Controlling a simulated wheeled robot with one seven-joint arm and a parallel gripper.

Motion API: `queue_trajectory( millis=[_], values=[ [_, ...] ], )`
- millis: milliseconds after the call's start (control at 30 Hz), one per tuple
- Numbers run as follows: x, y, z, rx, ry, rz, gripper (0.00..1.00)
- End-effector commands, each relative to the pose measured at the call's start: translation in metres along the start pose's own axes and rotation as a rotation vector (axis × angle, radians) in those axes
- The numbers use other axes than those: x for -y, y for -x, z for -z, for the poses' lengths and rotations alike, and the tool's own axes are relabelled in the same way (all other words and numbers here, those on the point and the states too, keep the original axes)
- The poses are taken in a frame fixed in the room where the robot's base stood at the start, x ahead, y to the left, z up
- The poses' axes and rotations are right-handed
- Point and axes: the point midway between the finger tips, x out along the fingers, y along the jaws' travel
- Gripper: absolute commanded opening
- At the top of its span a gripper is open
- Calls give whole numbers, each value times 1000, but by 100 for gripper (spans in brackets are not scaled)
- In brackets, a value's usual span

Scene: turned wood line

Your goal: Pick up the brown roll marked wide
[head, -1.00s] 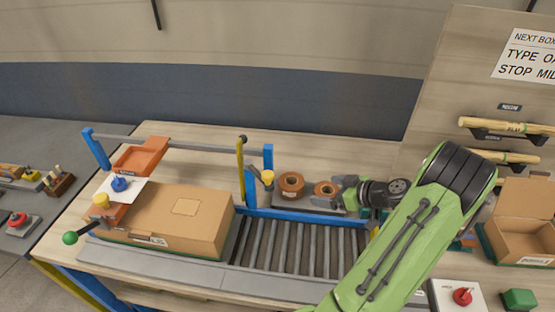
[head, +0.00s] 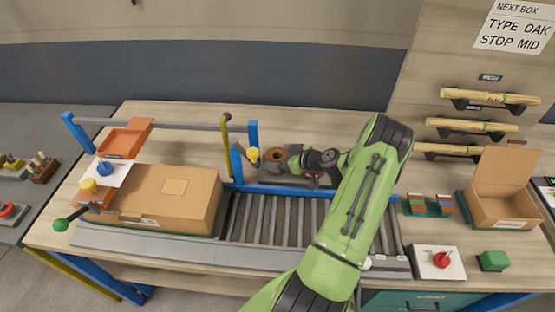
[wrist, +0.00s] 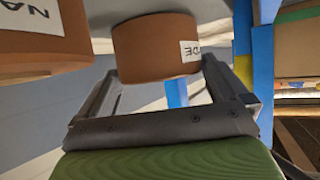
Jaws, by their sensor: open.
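The brown roll marked wide (wrist: 150,48) shows in the wrist view between the two fingers of my gripper (wrist: 160,78); only the end of its white label shows, with letters like "DE". My gripper is open, and I cannot tell if a finger touches the roll. In the head view this roll (head: 274,157) is the left one on the small rack behind the rollers, with my gripper (head: 287,157) at its right side. A second brown roll (wrist: 35,45), with a label starting "NA", is at the left of the wrist view; my gripper mostly hides it in the head view.
A blue post (head: 253,136) and a yellow post (head: 226,142) stand close to the left of the rolls. The roller conveyor (head: 265,215) runs in front, with a closed cardboard box (head: 160,200) on its left. An open box (head: 500,205) stands at the right.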

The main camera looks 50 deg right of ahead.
Motion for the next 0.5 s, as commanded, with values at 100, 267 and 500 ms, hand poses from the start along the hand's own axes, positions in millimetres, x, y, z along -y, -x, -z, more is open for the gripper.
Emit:
queue_trajectory(
  millis=[100, 267, 500],
  values=[
    [0, -5, -1, 2, -1, -1, 100],
    [0, -4, -1, 2, -1, -1, 95],
    [0, -4, -1, 1, -1, -1, 61]
  ],
)
